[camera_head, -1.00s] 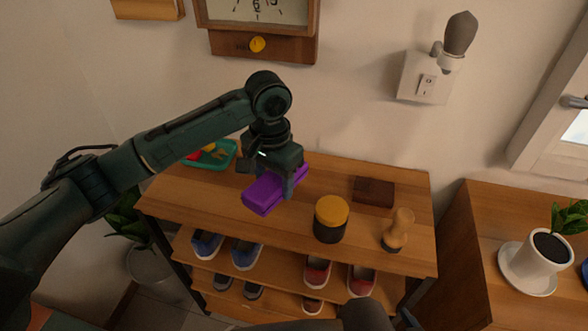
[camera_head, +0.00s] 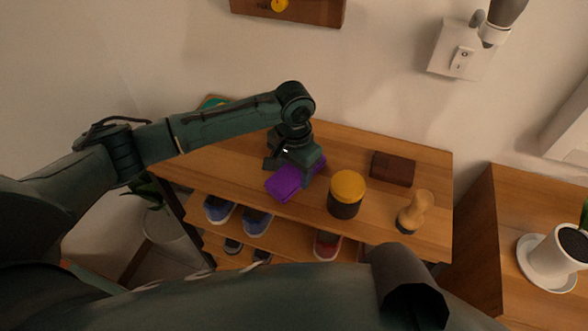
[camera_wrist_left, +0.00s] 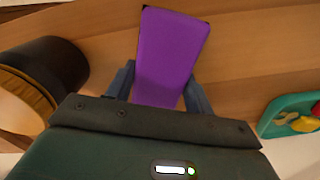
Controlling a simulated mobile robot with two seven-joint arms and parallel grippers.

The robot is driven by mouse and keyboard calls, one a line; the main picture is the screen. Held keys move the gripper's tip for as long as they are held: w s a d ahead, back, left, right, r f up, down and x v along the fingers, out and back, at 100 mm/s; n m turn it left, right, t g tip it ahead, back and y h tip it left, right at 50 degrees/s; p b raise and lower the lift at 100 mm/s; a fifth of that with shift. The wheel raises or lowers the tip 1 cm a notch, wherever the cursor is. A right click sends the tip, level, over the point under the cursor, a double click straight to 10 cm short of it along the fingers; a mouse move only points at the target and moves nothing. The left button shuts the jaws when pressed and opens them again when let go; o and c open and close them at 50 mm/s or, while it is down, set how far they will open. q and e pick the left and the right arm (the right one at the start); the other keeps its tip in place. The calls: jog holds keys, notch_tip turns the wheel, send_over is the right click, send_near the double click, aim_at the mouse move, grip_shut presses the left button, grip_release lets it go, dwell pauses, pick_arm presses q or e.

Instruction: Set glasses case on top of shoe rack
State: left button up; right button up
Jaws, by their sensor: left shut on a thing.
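The purple glasses case (camera_head: 285,184) is at the top board of the wooden shoe rack (camera_head: 225,160), left of the black jar. My left gripper (camera_head: 302,174) is above the board and shut on the glasses case. In the left wrist view the case (camera_wrist_left: 168,52) lies between the two fingers of the left gripper (camera_wrist_left: 158,88), with the wooden board behind it. I cannot tell whether the case touches the board. My right gripper is not in view.
A black jar with a yellow lid (camera_head: 346,193), a brown box (camera_head: 393,168) and a wooden brush-like thing (camera_head: 415,211) stand on the rack top. A green tray (camera_wrist_left: 290,115) is at the back left. Shoes (camera_head: 257,221) fill the lower shelves. A potted plant (camera_head: 559,258) stands right.

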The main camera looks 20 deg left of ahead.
aim_at(294, 171)
pick_arm(q)
jog(key=o, duration=1)
jog(key=shift+f, duration=0.1)
notch_tip(294, 171, up, 12)
jog(key=shift+s, duration=0.1)
dwell(0.5)
